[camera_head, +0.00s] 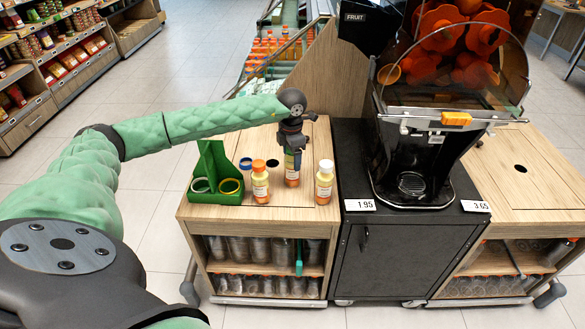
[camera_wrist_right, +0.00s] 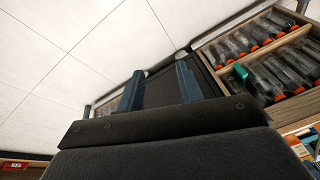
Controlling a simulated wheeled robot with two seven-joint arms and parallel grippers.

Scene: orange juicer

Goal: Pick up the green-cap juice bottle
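My left gripper (camera_head: 292,150) points down over the wooden counter in the head view. It is at the top of a yellow-orange juice bottle (camera_head: 292,172), whose cap it hides, so I cannot tell the cap's colour. I cannot tell whether its fingers are closed on this bottle. An orange-cap bottle (camera_head: 260,184) stands to the left and a white-cap bottle (camera_head: 324,184) to the right. No green cap shows clearly. My right gripper (camera_wrist_right: 160,82) is open and empty in the right wrist view, its two blue fingers apart.
A green holder (camera_head: 212,170) with coloured rings stands on the counter (camera_head: 225,205), left of the bottles. The black juicer (camera_head: 415,150) stands to the right on a dark cabinet (camera_head: 385,255). Empty bottles fill the shelves below. Open floor lies left of the counter.

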